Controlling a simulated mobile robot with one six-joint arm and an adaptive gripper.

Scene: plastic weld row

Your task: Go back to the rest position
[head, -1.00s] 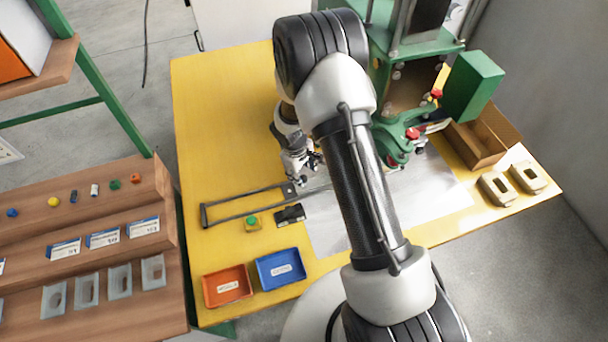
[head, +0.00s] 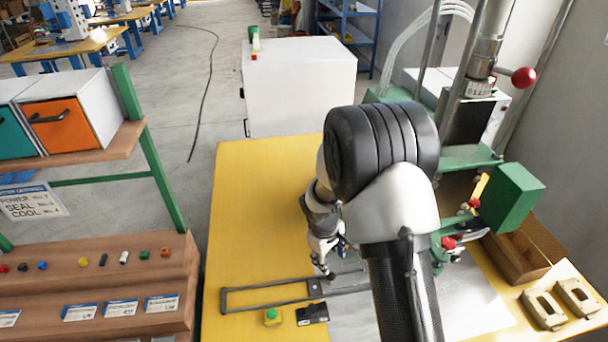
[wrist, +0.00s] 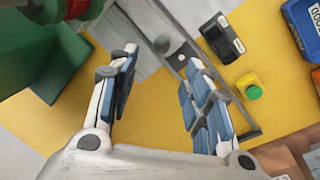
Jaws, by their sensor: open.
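My gripper (head: 328,262) hangs over the yellow table (head: 262,190), left of the green press, with my arm bent above it. In the wrist view my gripper (wrist: 160,95) has its two blue-padded fingers spread apart with nothing between them. Beyond the fingertips lie a grey metal rail (wrist: 218,88) and part of the metal sheet. The gripper's far side is partly hidden by my own arm in the head view.
A green press (head: 470,160) stands at the right, with an open cardboard box (head: 518,255) beside it. A green button (head: 272,316) and a small black device (head: 312,314) lie at the table's front. A wooden shelf (head: 150,265) stands left. The table's left part is clear.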

